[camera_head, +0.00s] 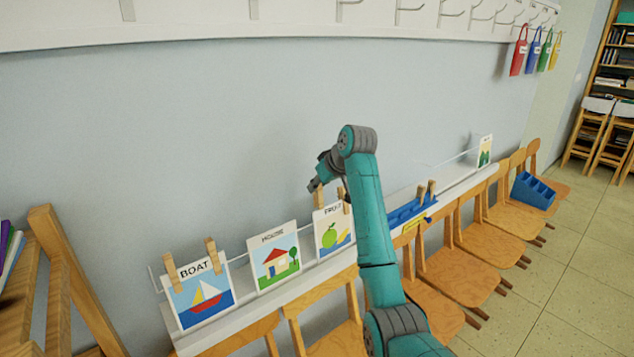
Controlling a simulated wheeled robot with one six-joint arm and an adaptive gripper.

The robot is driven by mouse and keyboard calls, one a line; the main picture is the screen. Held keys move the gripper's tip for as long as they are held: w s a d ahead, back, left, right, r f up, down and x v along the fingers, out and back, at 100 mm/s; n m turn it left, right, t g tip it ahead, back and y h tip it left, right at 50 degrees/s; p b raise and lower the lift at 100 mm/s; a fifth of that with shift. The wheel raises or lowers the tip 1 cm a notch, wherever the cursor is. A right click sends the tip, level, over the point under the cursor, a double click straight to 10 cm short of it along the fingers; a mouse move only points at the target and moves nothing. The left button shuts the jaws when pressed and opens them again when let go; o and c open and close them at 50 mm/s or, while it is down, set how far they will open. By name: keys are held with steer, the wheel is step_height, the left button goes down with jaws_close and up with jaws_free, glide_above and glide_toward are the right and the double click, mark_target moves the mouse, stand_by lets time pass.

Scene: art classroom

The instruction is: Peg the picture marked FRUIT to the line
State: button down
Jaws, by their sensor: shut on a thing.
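The picture marked FRUIT (328,237), with a green apple and a yellow banana, stands upright at the line (293,231). One wooden peg (318,198) is at its top left, directly under my gripper (316,186). Another peg (342,194) shows at its top right, beside my arm. My gripper is shut on the left peg; its fingertips are small and partly hidden. My arm covers the picture's right edge. I cannot tell whether the held peg grips both picture and line.
The BOAT picture (203,303) has two pegs; the HOUSE picture (275,262) shows none. A blue tray (408,213) with upright pegs lies on the white ledge (345,262) right of my arm. Wooden chairs (465,262) line the front. A hook rail (300,25) runs above.

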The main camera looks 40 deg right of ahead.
mark_target(321, 198)
steer(key=shift+s+f, duration=0.2)
steer(key=shift+f, duration=1)
steer(key=shift+s+f, duration=0.15)
steer(key=shift+f, duration=1)
steer(key=shift+f, duration=0.1)
steer(key=c, duration=1)
jaws_free()
steer(key=shift+o, duration=1.2)
steer(key=shift+v, duration=3.5)
